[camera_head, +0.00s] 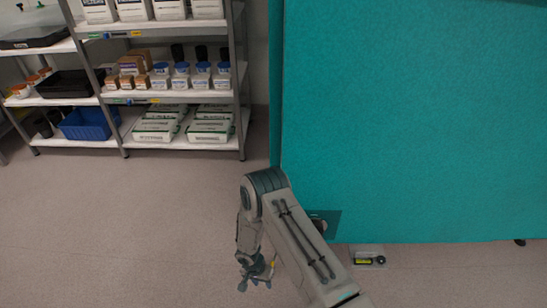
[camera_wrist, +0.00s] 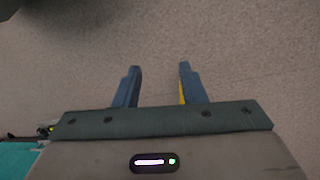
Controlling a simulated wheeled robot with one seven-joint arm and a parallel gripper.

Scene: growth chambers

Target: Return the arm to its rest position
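My arm (camera_head: 301,243) is bent in front of me at the lower middle of the head view, with its elbow up and the forearm hanging down. My gripper (camera_head: 256,284) points down over the bare floor, left of the teal panel. In the wrist view my gripper (camera_wrist: 158,70) shows two blue fingers set apart, with only grey floor between them. It is open and holds nothing. A yellow strip shows on the inner side of the right finger.
A large teal panel (camera_head: 410,120) fills the right, close to my arm. A small grey device (camera_head: 367,257) is on the floor at its foot. Shelving (camera_head: 181,96) with boxes and jars stands at the back left. The floor (camera_head: 110,230) at left is clear.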

